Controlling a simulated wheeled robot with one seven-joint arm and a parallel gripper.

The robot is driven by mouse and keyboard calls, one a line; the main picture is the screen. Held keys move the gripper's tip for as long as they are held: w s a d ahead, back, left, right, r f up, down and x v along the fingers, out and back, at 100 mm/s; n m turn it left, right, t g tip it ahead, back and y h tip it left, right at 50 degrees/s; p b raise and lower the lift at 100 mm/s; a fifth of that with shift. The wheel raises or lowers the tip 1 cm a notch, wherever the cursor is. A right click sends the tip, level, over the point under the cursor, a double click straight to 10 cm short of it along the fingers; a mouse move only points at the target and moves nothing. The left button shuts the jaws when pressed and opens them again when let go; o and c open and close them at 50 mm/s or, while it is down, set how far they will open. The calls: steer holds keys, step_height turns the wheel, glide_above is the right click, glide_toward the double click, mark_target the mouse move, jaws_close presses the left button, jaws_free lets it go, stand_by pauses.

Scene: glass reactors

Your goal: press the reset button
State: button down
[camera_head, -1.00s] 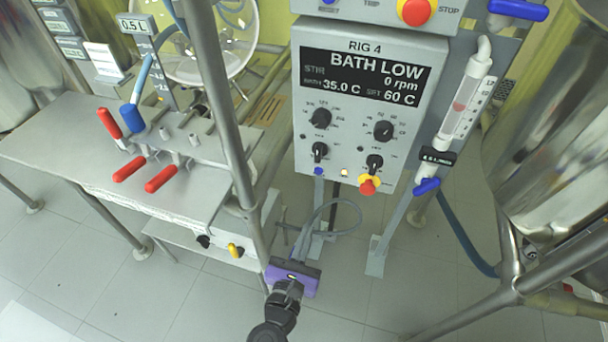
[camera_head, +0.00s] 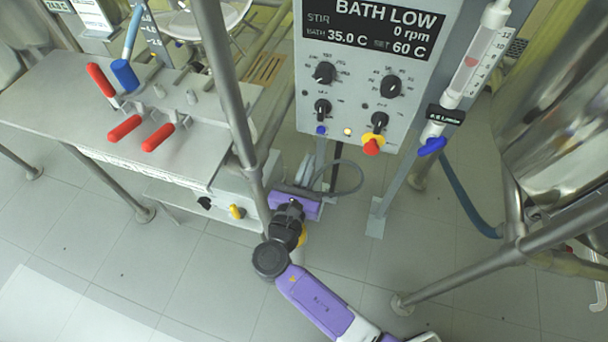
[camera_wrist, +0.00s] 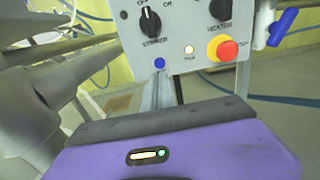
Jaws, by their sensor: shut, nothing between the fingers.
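A small round blue button (camera_head: 321,130) sits at the lower left of the RIG 4 control panel (camera_head: 311,90). The same blue button (camera_wrist: 159,63) shows in the wrist view, left of a lit lamp; its label is not legible. My gripper (camera_head: 305,178) is below the panel in the head view, apart from the button. It is shut and empty. In the wrist view its purple body fills the bottom, and the button shows beyond its dark front edge; the fingertips are hidden there.
A red stop button on a yellow collar (camera_head: 372,146) and a lit lamp (camera_head: 347,131) are right of the blue button. Black knobs (camera_head: 325,73) sit above. A vertical metal post (camera_head: 228,90) stands close left. A flow meter with a blue valve (camera_head: 432,147) hangs at right.

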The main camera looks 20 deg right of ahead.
mark_target(321, 131)
steer(key=b+x, duration=0.1)
steer(key=x, duration=0.6)
steer(key=shift+w+d, duration=0.15)
steer(key=shift+w, duration=0.05)
steer(key=shift+w+d, duration=0.1)
steer(key=shift+w, duration=0.05)
